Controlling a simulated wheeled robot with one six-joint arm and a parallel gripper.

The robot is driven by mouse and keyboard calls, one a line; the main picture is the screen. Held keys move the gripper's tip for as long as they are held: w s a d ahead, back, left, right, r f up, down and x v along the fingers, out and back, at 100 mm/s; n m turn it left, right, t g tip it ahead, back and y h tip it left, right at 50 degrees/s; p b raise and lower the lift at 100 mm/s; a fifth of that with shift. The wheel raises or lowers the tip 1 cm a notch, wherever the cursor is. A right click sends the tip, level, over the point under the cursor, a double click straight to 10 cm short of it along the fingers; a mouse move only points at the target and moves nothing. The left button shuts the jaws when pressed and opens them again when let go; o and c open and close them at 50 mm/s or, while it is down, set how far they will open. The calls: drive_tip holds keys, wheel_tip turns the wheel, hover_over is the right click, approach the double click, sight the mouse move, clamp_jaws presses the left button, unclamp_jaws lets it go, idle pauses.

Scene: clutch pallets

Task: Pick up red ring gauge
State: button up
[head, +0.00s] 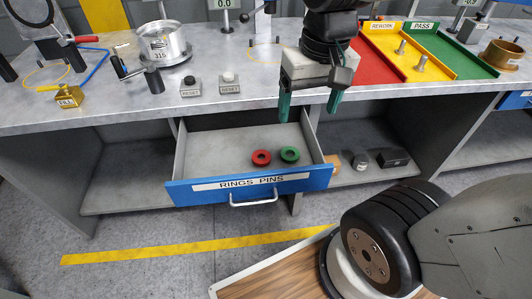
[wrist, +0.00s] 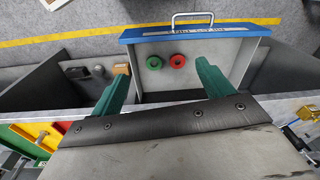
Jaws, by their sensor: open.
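The red ring gauge (head: 261,157) lies flat in the open drawer (head: 205,160), near its front wall, with its hole facing up. A green ring (head: 289,154) lies close to its right. In the wrist view the red ring (wrist: 178,61) shows right of the green ring (wrist: 154,63), beyond my fingertips. My gripper (head: 309,104) has its two green fingers spread and nothing between them. It hangs above the drawer's right side, up and to the right of the red ring. In the wrist view my gripper (wrist: 155,82) points toward the drawer.
The drawer's blue front (head: 250,186) reads RINGS PINS. The bench top edge (head: 130,115) lies behind the drawer. Red, yellow and green trays (head: 460,65) stand on the bench at right. A shelf right of the drawer holds small blocks (head: 395,157). The drawer's left part is empty.

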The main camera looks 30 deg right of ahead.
drive_tip(key=w+f+m, duration=0.2)
drive_tip(key=w+f, duration=0.2)
drive_tip(key=w, duration=0.2)
drive_tip(key=m+g, duration=0.2)
drive_tip(key=m, duration=0.2)
hover_over(262, 159)
wheel_tip(262, 159, down, 16)
drive_tip(key=shift+y, duration=0.3)
wheel_tip(262, 159, down, 8)
drive_tip(key=shift+a+f, duration=0.1)
drive_tip(key=shift+f, duration=0.15)
drive_tip(key=c, duration=1.2)
